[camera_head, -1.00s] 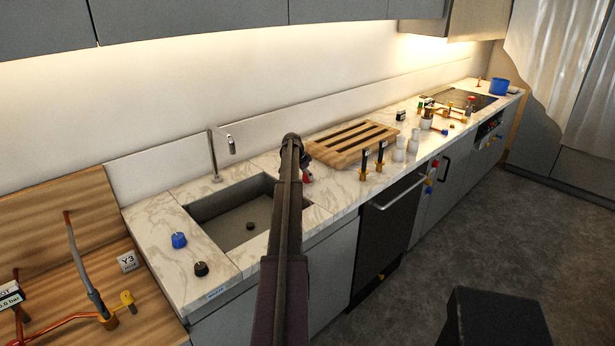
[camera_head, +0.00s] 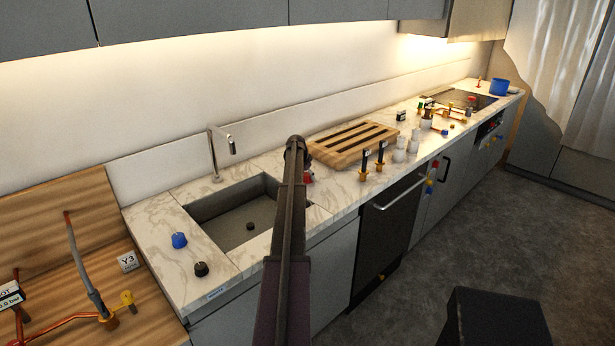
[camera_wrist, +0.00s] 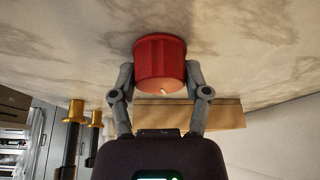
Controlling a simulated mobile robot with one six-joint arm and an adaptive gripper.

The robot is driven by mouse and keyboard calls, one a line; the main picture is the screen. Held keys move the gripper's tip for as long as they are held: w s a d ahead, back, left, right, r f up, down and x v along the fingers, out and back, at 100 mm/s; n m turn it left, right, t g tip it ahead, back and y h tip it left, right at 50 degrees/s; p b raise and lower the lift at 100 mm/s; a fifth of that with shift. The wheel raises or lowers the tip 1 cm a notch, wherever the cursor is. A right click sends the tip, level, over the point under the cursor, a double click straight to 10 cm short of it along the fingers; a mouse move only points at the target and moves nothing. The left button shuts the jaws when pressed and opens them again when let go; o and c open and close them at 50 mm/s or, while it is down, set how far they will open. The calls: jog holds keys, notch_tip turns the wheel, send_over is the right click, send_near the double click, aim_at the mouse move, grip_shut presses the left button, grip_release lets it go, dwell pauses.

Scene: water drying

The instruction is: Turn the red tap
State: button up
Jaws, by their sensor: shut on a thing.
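The red tap (camera_wrist: 160,62) is a ribbed red knob on the marble counter, in the upper middle of the wrist view. My gripper (camera_wrist: 160,75) has one finger on each side of it and is shut on it. In the head view a small part of the red tap (camera_head: 308,178) shows just right of my arm, between the sink and the wooden rack. My arm hides most of the gripper there.
The sink (camera_head: 232,205) with its faucet (camera_head: 222,150) is left of my arm. A blue knob (camera_head: 179,240) and a black knob (camera_head: 201,269) stand at its front left. A slatted wooden rack (camera_head: 350,143) and two black-topped brass fittings (camera_head: 362,172) are close on the right.

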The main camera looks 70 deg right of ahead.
jog(key=n+t, duration=0.1)
jog(key=n, duration=0.2)
jog(key=n+t, duration=0.2)
jog(key=n, duration=0.2)
jog(key=n+t, duration=0.1)
jog(key=n, duration=0.2)
jog(key=n+t+y, duration=0.1)
jog(key=n, duration=0.3)
dwell(0.4)
jog(key=o, duration=1.1)
jog(key=shift+f, duration=0.1)
jog(key=shift+m, duration=0.3)
